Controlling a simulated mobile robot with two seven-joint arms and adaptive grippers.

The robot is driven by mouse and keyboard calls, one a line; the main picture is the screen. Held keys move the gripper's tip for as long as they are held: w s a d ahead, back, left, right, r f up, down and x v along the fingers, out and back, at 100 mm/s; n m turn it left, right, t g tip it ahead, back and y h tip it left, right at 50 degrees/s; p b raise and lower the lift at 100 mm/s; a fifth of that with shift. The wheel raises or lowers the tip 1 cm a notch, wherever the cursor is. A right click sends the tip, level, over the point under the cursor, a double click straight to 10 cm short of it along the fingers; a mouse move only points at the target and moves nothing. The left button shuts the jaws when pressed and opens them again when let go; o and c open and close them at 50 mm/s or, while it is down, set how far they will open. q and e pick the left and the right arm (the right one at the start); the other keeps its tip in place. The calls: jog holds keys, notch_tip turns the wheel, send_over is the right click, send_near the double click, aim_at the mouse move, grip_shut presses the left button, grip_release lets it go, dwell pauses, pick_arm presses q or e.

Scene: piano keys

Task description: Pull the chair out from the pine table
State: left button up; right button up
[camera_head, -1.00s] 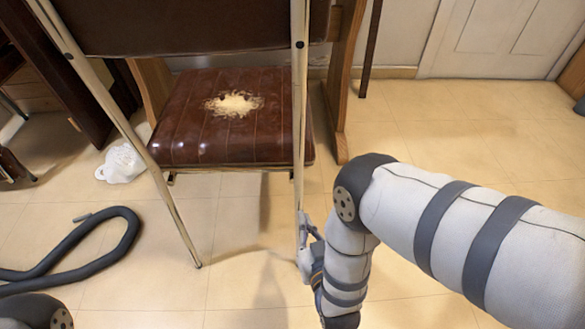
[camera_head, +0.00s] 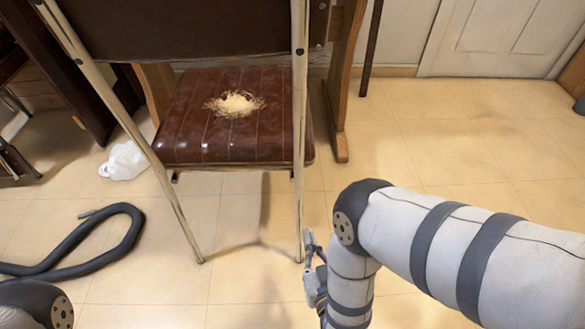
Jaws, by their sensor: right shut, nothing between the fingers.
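The chair (camera_head: 222,148) stands at the upper middle, with a worn, dark red-brown padded seat, a dark backrest and pale metal legs. The backrest faces me. The wooden trestle leg of the pine table (camera_head: 343,100) stands just behind and right of the chair; the tabletop is out of view. My right gripper (camera_head: 310,245) is low, close to the foot of the chair's right near leg, on its right side. Its fingers look shut with nothing between them; whether they touch the leg I cannot tell. My left gripper is out of view; only my left arm shows at the lower left.
A dark hose (camera_head: 92,243) lies curled on the tiled floor at the left. A white bag (camera_head: 124,161) lies beside the chair's left leg. Dark furniture stands at the upper left. The floor on the right, up to the pale door (camera_head: 500,38), is clear.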

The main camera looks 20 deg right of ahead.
jog(key=o, duration=1.2)
